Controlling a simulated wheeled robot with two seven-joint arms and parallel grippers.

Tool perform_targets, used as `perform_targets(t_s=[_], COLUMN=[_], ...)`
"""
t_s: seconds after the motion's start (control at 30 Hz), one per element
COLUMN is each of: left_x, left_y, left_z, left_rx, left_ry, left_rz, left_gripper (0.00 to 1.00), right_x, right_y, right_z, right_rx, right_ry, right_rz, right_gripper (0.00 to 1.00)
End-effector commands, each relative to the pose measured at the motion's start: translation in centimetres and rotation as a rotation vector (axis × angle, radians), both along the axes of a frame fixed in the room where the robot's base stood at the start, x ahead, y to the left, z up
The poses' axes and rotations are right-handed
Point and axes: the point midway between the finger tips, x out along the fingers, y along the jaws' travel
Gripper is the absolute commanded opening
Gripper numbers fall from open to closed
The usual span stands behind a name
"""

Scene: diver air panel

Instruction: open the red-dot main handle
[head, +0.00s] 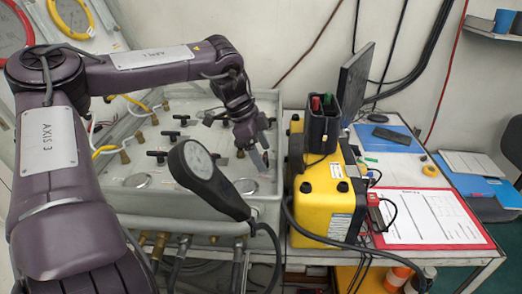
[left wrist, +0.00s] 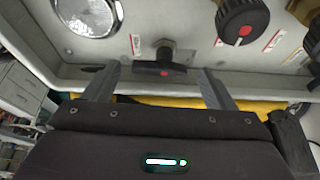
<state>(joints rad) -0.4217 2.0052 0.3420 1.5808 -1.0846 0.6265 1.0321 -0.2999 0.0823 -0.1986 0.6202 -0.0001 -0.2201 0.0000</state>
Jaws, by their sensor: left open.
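The red-dot main handle (left wrist: 165,70) is a black T-shaped handle with a red dot in its middle, on the grey air panel (left wrist: 55,70). In the left wrist view it lies crosswise between the two fingers of my left gripper (left wrist: 157,85). The fingers are apart, one on each side of the handle, and I see no clear contact. In the head view my left gripper (head: 262,158) is at the right part of the panel (head: 205,212), where I cannot make out the red-dot handle. My right gripper is not in view.
A black knob with a red mark (left wrist: 243,28) and a round gauge (left wrist: 88,15) flank the handle. Several other black handles stand on the panel. A black oval device (head: 200,172) rises in front. A yellow case (head: 330,195) stands close on the right, beside a clipboard (head: 425,215).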

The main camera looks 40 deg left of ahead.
Motion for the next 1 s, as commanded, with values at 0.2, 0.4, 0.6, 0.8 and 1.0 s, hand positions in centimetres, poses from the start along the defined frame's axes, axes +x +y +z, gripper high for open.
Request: perform_targets(t_s=[0.2, 0.4, 0.6, 0.8, 1.0], left_x=[-0.3, -1.1, -1.7, -1.8, -1.8], left_y=[0.5, 1.5, 2.2, 2.4, 2.4], left_z=[1.4, 4.6, 6.8, 7.2, 7.2], left_rx=[0.002, 0.002, 0.001, 0.000, 0.000], left_ry=[-0.003, -0.003, -0.001, 0.000, 0.000], left_rz=[0.000, 0.001, 0.000, 0.000, 0.000], left_gripper=[0.78, 0.78, 0.78, 0.78, 0.78], right_x=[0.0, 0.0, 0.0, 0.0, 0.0], right_y=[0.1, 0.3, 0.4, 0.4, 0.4], right_z=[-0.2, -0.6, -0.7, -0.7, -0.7], right_rx=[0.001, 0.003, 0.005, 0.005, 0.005], right_ry=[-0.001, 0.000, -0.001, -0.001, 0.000], right_rz=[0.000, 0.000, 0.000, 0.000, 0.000], right_gripper=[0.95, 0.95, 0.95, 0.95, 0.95])
